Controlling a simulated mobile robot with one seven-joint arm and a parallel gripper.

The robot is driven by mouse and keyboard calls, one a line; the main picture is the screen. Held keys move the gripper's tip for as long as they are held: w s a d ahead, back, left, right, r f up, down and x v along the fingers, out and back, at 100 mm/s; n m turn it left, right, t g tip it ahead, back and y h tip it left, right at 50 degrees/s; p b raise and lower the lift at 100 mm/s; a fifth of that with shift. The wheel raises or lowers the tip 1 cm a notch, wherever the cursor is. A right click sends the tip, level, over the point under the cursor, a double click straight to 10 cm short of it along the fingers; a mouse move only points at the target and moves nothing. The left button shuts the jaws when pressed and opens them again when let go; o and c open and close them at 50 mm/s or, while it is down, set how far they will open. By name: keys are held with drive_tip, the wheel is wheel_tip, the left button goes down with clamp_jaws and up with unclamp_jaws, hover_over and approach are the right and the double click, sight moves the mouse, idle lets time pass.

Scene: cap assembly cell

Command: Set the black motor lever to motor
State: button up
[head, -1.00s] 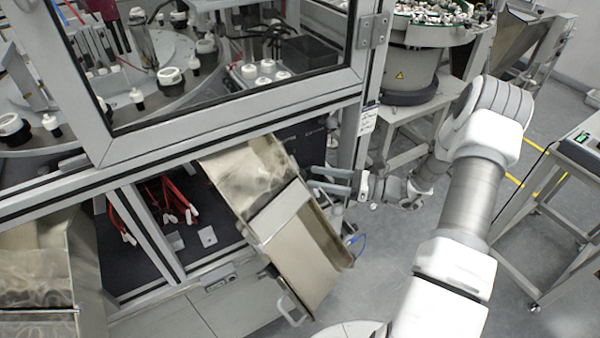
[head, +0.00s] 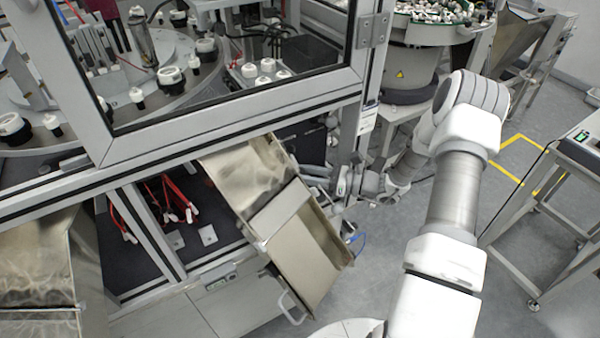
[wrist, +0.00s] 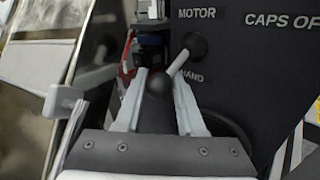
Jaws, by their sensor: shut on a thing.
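The black motor lever (wrist: 158,84) shows in the wrist view as a black ball on a short metal rod. The rod runs up and right to a round dark boss on the black panel (wrist: 255,60). The ball end points down and left, left of the word HAND; MOTOR is printed above the boss. My gripper (wrist: 160,76) is shut on the ball end, one pale finger on each side. In the head view my gripper (head: 345,183) is at the machine's dark front beside the metal chute; its fingertips and the lever cannot be made out there.
The tilted metal chute (head: 305,250) stands close left of my gripper. A vertical frame post (head: 347,150) is just above it. CAPS OFF lettering is at the panel's upper right in the wrist view. Open floor (head: 385,260) lies below and right.

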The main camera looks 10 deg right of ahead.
sight(301, 170)
clamp_jaws()
drive_tip(key=shift+r, duration=0.2)
idle(0.9)
drive_tip(key=p, duration=0.1)
drive_tip(key=r+m+g+h+p, duration=0.1)
drive_tip(key=p, duration=0.1)
drive_tip(key=shift+s+r+p, duration=0.15)
drive_tip(key=shift+r+p, duration=0.1)
drive_tip(key=shift+p, duration=0.05)
drive_tip(key=r+m+g+h+p, duration=0.1)
drive_tip(key=p, duration=0.2)
drive_tip(key=shift+s+d+r+m, duration=0.1)
drive_tip(key=shift+r+m, duration=0.1)
drive_tip(key=shift+m, duration=0.2)
drive_tip(key=r+m+g+h+p, duration=0.1)
drive_tip(key=h+p, duration=0.1)
drive_tip(key=p, duration=0.2)
drive_tip(key=shift+r+m+g, duration=0.2)
drive_tip(key=shift+m+g, duration=0.1)
drive_tip(key=shift+g, duration=0.1)
drive_tip(key=shift+w+r+m+g+h+p, duration=0.3)
drive_tip(key=shift+m+g+p, duration=0.35)
drive_tip(key=shift+p, duration=0.5)
